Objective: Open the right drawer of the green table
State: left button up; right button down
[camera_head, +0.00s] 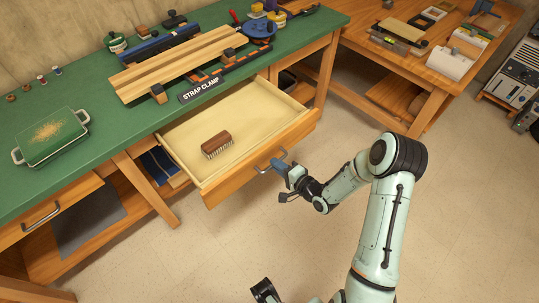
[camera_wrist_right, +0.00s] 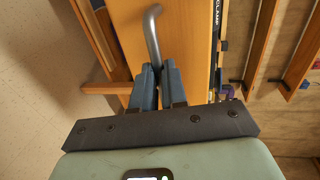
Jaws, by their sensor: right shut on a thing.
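The green table (camera_head: 82,88) runs along the left and back of the head view. Its right drawer (camera_head: 262,152) is pulled out, showing a pale interior with a brown brush (camera_head: 216,145) lying inside. The drawer's metal bar handle (camera_head: 268,158) is on its front. My right gripper (camera_head: 279,165) is at the handle; in the right wrist view its fingers (camera_wrist_right: 157,85) are shut on the handle (camera_wrist_right: 152,35). A dark gripper part of my left arm (camera_head: 263,290) shows at the bottom edge, but its fingers cannot be made out.
A green tray (camera_head: 50,136), light boards (camera_head: 185,62) with a clamp, and several small items stand on the tabletop. The left drawer (camera_head: 40,220) is shut. A second wooden table (camera_head: 365,45) stands at the back right. The floor before the drawer is clear.

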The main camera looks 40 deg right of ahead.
jog(key=shift+v, duration=0.85)
jog(key=shift+f, duration=0.1)
jog(key=c, duration=1.2)
grip_release()
jog(key=shift+o, duration=0.2)
jog(key=p+v, duration=0.1)
jog(key=v, duration=1.2)
jog(key=shift+s+p, duration=0.2)
jog(key=shift+p, duration=0.1)
jog(key=shift+d, duration=0.1)
